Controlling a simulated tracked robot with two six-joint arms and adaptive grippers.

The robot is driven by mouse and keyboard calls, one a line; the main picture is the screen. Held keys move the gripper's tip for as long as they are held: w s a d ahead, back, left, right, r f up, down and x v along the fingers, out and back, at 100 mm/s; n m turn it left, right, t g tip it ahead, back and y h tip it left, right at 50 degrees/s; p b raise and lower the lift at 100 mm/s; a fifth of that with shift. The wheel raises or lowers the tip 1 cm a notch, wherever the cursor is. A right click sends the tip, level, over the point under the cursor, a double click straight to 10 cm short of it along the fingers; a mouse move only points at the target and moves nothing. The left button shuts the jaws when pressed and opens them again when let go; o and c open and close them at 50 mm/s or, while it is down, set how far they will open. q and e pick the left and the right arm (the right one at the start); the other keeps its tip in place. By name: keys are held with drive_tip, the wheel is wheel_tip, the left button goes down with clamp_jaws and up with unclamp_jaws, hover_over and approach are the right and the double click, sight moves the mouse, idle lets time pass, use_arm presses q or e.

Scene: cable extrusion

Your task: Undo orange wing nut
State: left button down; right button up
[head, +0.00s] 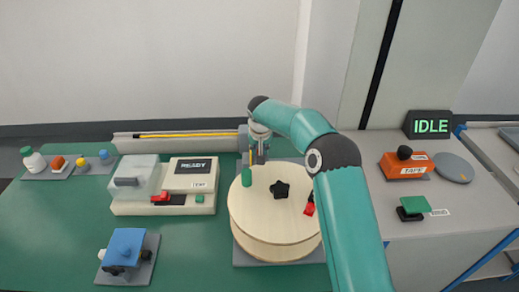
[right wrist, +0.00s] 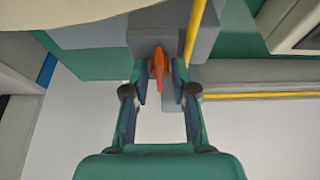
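The orange wing nut (right wrist: 158,62) shows in the right wrist view, against the grey block (right wrist: 200,42) that the yellow cable (right wrist: 195,25) passes. My right gripper (right wrist: 159,72) is open, with one fingertip on each side of the wing nut and a gap visible beside it. In the head view my right gripper (head: 259,150) reaches down beside the grey block, behind the wooden reel. The wing nut is hidden there by my arm and gripper. My left gripper is in neither view.
The wooden reel (head: 252,215) with a black star knob stands in front of my right gripper. A cable trough (head: 178,143) runs behind. The IDLE display (head: 428,125) stands right.

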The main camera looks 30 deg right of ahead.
drive_tip(key=shift+o, duration=1)
drive_tip(key=v, duration=1.2)
drive_tip(key=shift+a+f, duration=0.1)
